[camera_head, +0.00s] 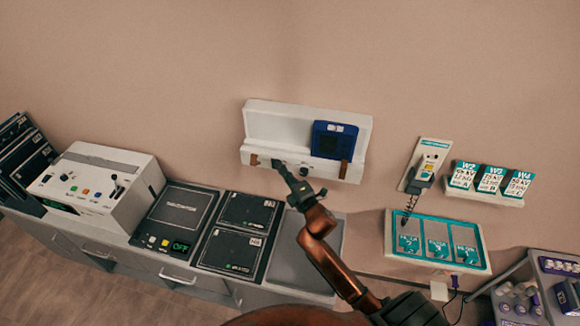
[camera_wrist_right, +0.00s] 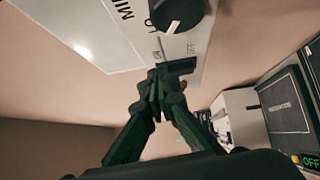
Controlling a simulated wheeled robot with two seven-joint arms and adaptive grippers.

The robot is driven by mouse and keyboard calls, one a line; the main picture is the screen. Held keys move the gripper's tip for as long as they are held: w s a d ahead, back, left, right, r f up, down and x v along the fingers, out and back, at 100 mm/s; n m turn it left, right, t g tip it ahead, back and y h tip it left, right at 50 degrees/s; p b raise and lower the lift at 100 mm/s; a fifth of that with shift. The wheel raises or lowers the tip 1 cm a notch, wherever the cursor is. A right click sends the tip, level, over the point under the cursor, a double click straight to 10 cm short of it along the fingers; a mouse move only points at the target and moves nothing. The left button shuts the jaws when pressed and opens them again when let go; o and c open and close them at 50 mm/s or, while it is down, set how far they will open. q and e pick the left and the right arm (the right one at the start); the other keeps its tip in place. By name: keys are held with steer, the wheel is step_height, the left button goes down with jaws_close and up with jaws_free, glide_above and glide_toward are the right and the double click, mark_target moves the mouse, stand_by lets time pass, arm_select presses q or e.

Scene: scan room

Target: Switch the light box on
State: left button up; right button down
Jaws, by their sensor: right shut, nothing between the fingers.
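The light box (camera_head: 275,128) is a white box on the wall, with a dark blue film or cassette (camera_head: 328,142) on the right part of its face. Its face looks plain white, with no clear glow. My right gripper (camera_head: 279,164) is shut and empty at the box's lower left edge. A black knob (camera_wrist_right: 176,12) is beyond the switch. My left gripper is not in view.
A white control unit (camera_head: 95,180) stands on the counter at left, beside black panels (camera_head: 180,208) with a green OFF display. A wall handset (camera_head: 428,165), cards (camera_head: 490,180) and a teal tray (camera_head: 437,218) are at right. The wall above is clear.

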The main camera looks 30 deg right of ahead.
steer(key=shift+w+r, duration=0.15)
steer(key=shift+a, duration=0.2)
arm_select(q)
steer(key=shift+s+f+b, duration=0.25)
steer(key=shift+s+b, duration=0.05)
steer(key=shift+b, duration=0.2)
arm_select(e)
steer(key=s+a+r, duration=0.2)
steer(key=s, duration=1)
steer(key=shift+s, duration=0.35)
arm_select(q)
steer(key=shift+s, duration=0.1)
arm_select(e)
steer(key=shift+a, duration=0.1)
steer(key=shift+a, duration=0.1)
